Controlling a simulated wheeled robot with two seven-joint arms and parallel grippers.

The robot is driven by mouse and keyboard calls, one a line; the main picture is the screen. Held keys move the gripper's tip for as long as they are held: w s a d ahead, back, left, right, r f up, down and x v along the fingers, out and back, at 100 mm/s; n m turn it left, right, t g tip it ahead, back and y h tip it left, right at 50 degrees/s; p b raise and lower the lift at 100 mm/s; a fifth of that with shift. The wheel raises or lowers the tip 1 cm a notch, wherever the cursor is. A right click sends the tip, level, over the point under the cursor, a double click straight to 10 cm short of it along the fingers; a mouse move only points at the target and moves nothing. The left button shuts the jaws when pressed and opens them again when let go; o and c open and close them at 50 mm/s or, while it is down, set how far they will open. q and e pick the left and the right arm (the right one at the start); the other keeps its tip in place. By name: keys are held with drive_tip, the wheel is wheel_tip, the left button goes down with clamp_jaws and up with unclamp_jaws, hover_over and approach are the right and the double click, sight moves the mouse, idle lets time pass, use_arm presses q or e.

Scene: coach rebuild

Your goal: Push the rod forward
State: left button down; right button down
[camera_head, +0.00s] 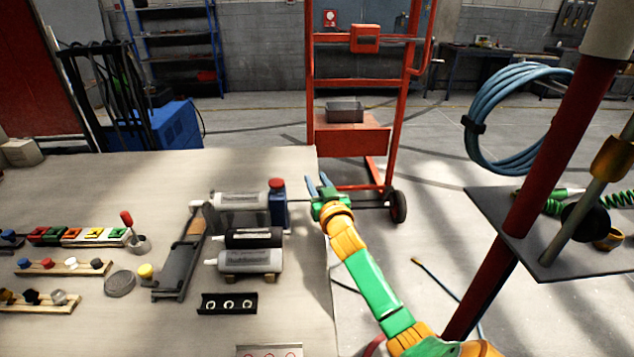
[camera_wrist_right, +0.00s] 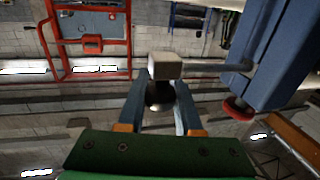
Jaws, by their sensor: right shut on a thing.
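A pale cylinder (camera_head: 240,201) lies on the table, with a blue block (camera_head: 278,209) and a red knob (camera_head: 277,183) at its right end. The rod (camera_head: 301,203) comes out of the blue block toward the right. My right gripper (camera_head: 322,184) is at the table's right edge, at the rod's outer end. In the right wrist view, the rod (camera_wrist_right: 208,67) runs from the blue housing (camera_wrist_right: 270,60) to a pale block-shaped end piece (camera_wrist_right: 165,67) at the blue fingers (camera_wrist_right: 160,108). The fingers are shut on this end. My left gripper is not in view.
Two more cartridges (camera_head: 250,261) and a grey cradle tool (camera_head: 178,268) lie nearby on the table (camera_head: 140,180). Racks with coloured pieces (camera_head: 62,267) stand at the left. A red hand truck (camera_head: 352,143) stands behind my gripper, and a red post (camera_head: 540,165) rises at the right.

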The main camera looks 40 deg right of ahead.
idle(0.5)
drive_tip(key=w+a+b, duration=0.1)
drive_tip(key=w+a, duration=0.1)
drive_tip(key=shift+w+a, duration=0.1)
drive_tip(key=shift+a, duration=0.25)
drive_tip(key=c, duration=0.8)
unclamp_jaws()
drive_tip(key=shift+o, duration=1.1)
drive_tip(key=shift+w+a, duration=0.15)
drive_tip(key=shift+w, duration=0.05)
